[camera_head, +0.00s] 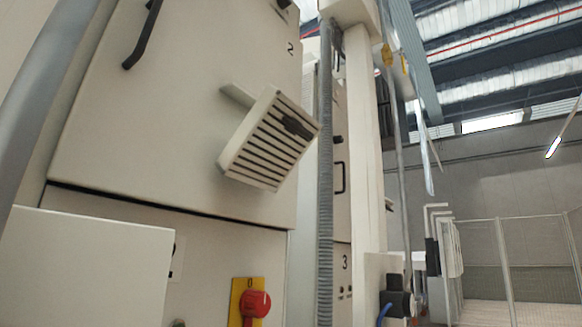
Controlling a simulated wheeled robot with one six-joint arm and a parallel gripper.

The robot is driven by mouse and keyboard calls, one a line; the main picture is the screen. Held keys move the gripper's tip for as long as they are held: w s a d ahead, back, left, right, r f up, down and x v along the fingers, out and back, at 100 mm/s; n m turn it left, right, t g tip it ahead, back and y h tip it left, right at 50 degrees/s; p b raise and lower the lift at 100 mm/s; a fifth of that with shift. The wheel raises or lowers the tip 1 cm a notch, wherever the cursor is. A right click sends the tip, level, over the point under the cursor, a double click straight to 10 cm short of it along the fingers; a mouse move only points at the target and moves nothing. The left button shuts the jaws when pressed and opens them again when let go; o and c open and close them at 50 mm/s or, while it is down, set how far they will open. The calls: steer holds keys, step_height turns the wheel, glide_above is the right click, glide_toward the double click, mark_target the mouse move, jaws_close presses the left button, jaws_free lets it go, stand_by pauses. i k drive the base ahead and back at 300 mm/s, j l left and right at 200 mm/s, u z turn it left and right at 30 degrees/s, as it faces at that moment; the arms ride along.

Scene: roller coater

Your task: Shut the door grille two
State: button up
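The door grille (268,142) is a cream slatted panel with a dark latch or handle (297,127) near its upper right edge. It stands out from the cream cabinet door (150,135) marked 2, at an angle to the door face, so it is open. A flat cream piece (237,95) juts from the door at the grille's upper left. My gripper is not visible in this view, and I see nothing touching the grille.
A black handle (143,38) is at the door's upper left. Below are a red rotary switch (255,303) on a yellow plate and a pale box-like panel (80,270). A ribbed grey conduit (325,170) rises right of the grille. Mesh fencing (525,258) stands far right.

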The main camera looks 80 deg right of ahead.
mark_target(276, 133)
steer(key=j+z, duration=0.1)
steer(key=z, duration=0.35)
steer(key=k+j+z, duration=0.1)
steer(key=z, duration=0.3)
steer(key=j+z, duration=0.1)
steer(key=z, duration=0.35)
steer(key=k+z, duration=0.1)
steer(key=z, duration=0.3)
steer(key=k+j+z, duration=0.15)
steer(key=k, duration=0.15)
